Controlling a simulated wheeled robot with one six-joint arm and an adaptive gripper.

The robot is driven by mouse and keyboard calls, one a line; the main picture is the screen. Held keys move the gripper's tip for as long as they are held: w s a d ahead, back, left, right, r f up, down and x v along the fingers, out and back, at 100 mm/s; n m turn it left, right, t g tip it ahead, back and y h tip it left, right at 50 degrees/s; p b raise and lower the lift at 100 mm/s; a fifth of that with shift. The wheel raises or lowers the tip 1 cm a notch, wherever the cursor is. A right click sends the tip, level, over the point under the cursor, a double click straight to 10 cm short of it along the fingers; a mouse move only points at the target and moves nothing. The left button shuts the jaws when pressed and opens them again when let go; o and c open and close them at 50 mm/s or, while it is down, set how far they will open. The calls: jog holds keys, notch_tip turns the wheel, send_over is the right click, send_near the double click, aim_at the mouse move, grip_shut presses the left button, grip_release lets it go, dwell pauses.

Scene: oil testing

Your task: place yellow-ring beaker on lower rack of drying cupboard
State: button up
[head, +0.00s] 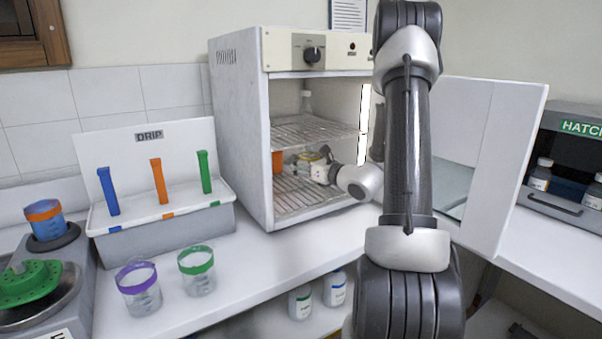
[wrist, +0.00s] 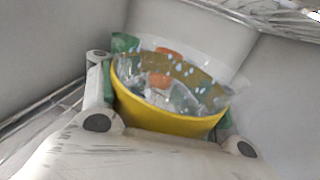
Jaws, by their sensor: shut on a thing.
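The drying cupboard (head: 238,140) stands open at the back of the bench. Its lower rack (head: 298,202) is a wire shelf under the upper rack (head: 310,131). My gripper (head: 318,166) reaches inside, between the racks, and is shut on the yellow-ring beaker (head: 311,157). In the wrist view the clear beaker with its yellow ring (wrist: 168,119) sits between my gripper's fingers (wrist: 170,95). The beaker's base is hidden, so I cannot tell whether it touches the lower rack.
An orange item (head: 277,162) stands at the left inside the cupboard. The cupboard door (head: 480,120) is swung open to the right. Purple-ring (head: 139,288) and green-ring (head: 197,270) beakers stand on the bench beside the DRIP rack (head: 160,232).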

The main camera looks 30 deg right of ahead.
jog(key=shift+f, duration=1.75)
jog(key=o, duration=1.3)
jog(key=shift+f, duration=0.15)
jog(key=shift+o, duration=0.2)
